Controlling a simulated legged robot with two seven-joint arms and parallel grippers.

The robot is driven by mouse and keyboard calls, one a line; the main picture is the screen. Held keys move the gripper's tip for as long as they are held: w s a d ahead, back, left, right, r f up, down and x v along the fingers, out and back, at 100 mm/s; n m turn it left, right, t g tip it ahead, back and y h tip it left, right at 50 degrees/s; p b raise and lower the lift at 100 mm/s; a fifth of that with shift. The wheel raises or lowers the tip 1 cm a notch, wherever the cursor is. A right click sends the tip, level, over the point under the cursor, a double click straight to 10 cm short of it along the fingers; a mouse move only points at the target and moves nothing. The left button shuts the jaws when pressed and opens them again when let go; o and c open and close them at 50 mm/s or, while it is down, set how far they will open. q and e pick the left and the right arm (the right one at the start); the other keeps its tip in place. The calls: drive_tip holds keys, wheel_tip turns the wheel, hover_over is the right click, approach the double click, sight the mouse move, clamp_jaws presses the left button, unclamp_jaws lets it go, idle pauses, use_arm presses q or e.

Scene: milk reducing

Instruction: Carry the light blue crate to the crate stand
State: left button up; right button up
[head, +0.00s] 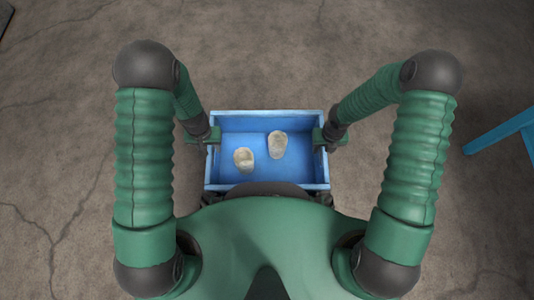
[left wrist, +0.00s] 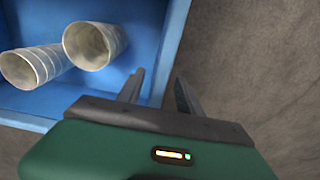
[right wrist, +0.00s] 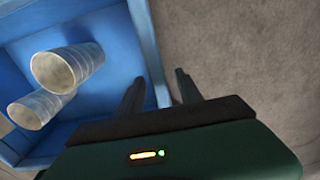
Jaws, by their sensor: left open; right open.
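The light blue crate (head: 268,115) is in front of my body in the head view, with its open top facing up. My left gripper (head: 212,135) is at the crate's left side wall. In the left wrist view its open fingers (left wrist: 158,88) stand on either side of the wall. My right gripper (head: 323,140) is at the right side wall, its open fingers (right wrist: 160,88) also astride the wall.
A blue piece of furniture (head: 498,132) shows partly at the right edge of the head view; I cannot tell whether it is the crate stand. Bare grey-brown cracked floor (head: 270,50) lies beyond the crate and to both sides.

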use_arm(q)
drive_tip(key=shift+f, duration=0.35)
use_arm(e)
drive_tip(key=shift+f, duration=0.4)
use_arm(q)
clamp_jaws()
use_arm(e)
clamp_jaws()
drive_tip(key=shift+r, duration=0.1)
idle(0.5)
